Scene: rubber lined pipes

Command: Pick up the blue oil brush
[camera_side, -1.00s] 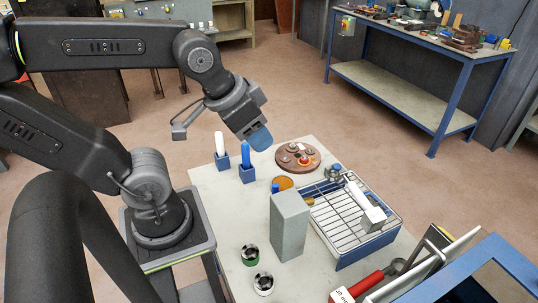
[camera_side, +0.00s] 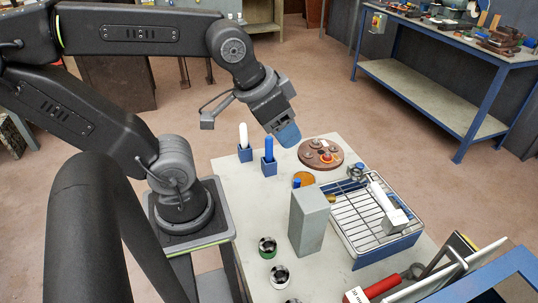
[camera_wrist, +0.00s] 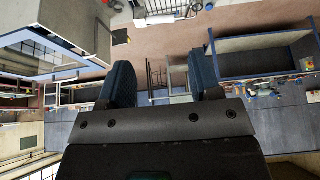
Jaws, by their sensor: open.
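The blue oil brush (camera_side: 269,148) stands upright in a small blue block holder (camera_side: 269,168) on the pale table in the side view. My gripper (camera_side: 287,134) is above the table, just right of the brush in the picture and apart from it. Its blue fingertips point down and to the right. In the wrist view, my gripper (camera_wrist: 163,80) shows two dark blue fingers spread apart with nothing between them. The brush is not visible in the wrist view, which looks out at the room.
A white brush (camera_side: 243,136) stands in its own holder left of the blue one. A grey block (camera_side: 308,222) stands nearer the camera. A brown round plate (camera_side: 310,156) and a wire rack (camera_side: 362,215) lie to the right. Open cans (camera_side: 267,247) sit near the front.

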